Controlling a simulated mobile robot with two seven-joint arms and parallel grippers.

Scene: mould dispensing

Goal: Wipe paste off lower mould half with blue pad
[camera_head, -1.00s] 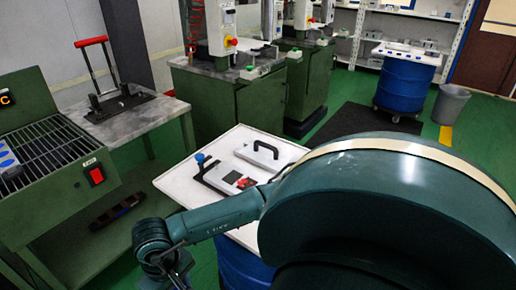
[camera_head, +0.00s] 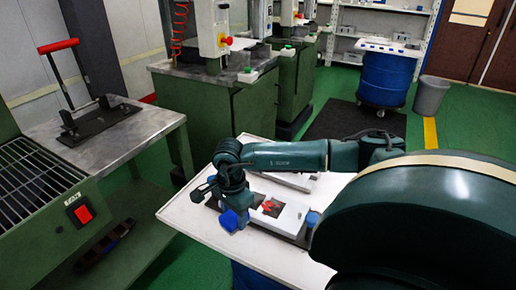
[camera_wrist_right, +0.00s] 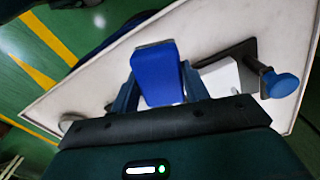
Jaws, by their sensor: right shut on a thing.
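My right gripper (camera_head: 232,203) is shut on the blue pad (camera_head: 233,220), at the left end of the lower mould half. In the right wrist view, the pad (camera_wrist_right: 157,75) sits between the fingers. The lower mould half (camera_head: 291,219) is a light block on a dark plate, lying on the white table top. Red paste (camera_head: 271,207) lies on a dark patch on it. I cannot tell whether the pad touches the mould. A blue knob (camera_head: 312,218) stands at its right end, and a knob (camera_wrist_right: 280,83) shows in the wrist view. My left gripper is not in view.
Another mould part (camera_head: 292,181) lies behind, partly hidden by my right arm. The white table top (camera_head: 183,222) is bare at its left corner. A grey bench (camera_head: 150,118) with a red-handled tool (camera_head: 62,47) stands left. Green machines (camera_head: 200,105) stand behind.

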